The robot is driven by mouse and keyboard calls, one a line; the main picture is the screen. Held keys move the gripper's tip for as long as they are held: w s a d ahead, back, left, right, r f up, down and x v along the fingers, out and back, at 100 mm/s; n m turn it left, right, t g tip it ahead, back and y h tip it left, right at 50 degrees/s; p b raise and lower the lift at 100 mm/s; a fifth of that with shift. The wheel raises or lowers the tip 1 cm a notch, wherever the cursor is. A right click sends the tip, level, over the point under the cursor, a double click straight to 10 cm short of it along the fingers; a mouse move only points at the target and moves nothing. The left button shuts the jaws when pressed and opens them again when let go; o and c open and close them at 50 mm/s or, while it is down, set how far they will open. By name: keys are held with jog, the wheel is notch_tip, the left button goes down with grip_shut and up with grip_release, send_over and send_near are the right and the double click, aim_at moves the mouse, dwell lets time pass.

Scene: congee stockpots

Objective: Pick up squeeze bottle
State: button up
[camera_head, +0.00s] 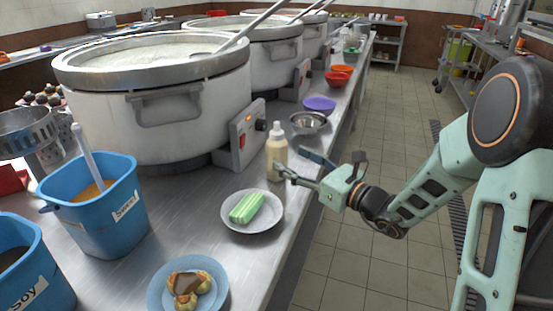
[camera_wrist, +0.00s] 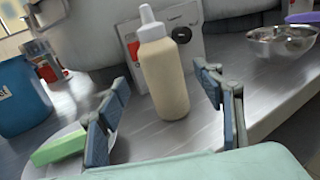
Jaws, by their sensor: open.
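The squeeze bottle (camera_head: 277,152) is cream-coloured with a white nozzle cap and stands upright on the metal counter, in front of a stockpot's control box. In the wrist view the bottle (camera_wrist: 163,75) stands ahead of my gripper, in line with the gap between the fingers. My gripper (camera_head: 297,165) reaches in from the right at about the bottle's height, just to its right in the head view. In the wrist view my gripper (camera_wrist: 160,105) is open and empty, one finger on each side of the bottle's outline. I cannot tell exactly how far the fingertips are from it.
A plate (camera_head: 263,228) with a green-striped block (camera_head: 246,207) sits in front of the bottle. A metal bowl (camera_head: 309,123) and purple bowl (camera_head: 319,104) stand behind it. A large stockpot (camera_head: 155,110) and its control box (camera_head: 247,135) are to the left. Blue buckets (camera_head: 97,205) stand front left.

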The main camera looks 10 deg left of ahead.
aim_at(285, 156)
jog(key=x, duration=0.2)
jog(key=b+x, duration=0.1)
jog(key=x, duration=0.3)
jog(key=shift+w+a+f, duration=0.2)
jog(key=shift+a+f, duration=0.05)
jog(key=shift+f, duration=0.05)
jog(key=c, duration=0.9)
